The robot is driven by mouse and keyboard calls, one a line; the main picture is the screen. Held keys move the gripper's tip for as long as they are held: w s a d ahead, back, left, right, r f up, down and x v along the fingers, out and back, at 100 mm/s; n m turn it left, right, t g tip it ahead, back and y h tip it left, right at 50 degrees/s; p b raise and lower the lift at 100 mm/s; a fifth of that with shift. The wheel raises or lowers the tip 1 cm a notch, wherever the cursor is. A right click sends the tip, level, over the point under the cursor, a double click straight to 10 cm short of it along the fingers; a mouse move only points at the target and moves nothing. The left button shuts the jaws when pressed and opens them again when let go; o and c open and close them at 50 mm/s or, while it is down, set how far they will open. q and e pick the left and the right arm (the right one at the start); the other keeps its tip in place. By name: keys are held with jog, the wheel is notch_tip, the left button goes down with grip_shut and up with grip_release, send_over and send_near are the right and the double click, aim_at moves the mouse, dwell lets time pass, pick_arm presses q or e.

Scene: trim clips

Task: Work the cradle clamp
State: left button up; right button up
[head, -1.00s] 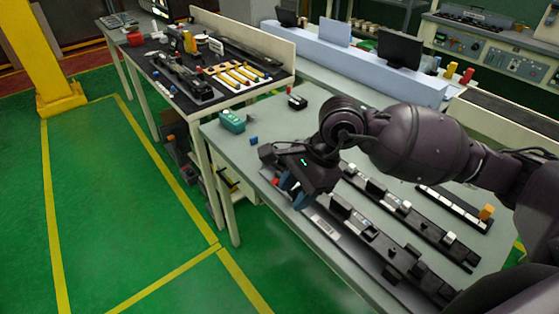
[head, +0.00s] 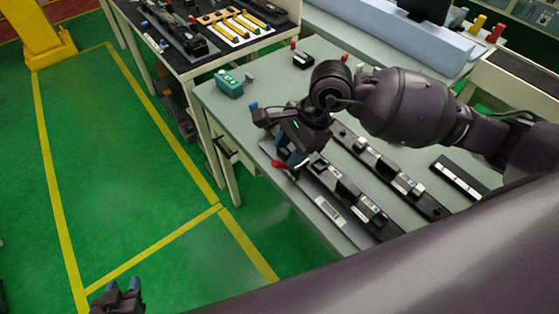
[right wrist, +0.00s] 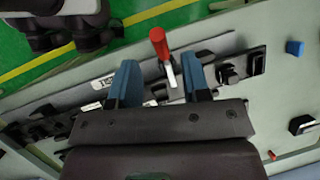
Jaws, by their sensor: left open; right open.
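The cradle clamp's red handle (head: 279,165) sticks out at the near left end of the closest black rail fixture (head: 345,192). In the right wrist view the red handle (right wrist: 159,44) stands on a pale metal lever, between and just beyond my blue fingertips. My right gripper (head: 288,157) is open over the clamp and hides much of it; it also shows in the right wrist view (right wrist: 160,75). I cannot tell whether a finger touches the handle. My left gripper (head: 123,288) is open and empty, low over the green floor, away from the table.
A second black rail (head: 395,175) lies behind the first on the grey table (head: 225,108). Another bench (head: 190,68) stands beyond.

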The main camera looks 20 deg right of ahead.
aim_at(280, 165)
jog(key=shift+x, duration=2.9)
jog(key=shift+d, duration=0.1)
grip_shut()
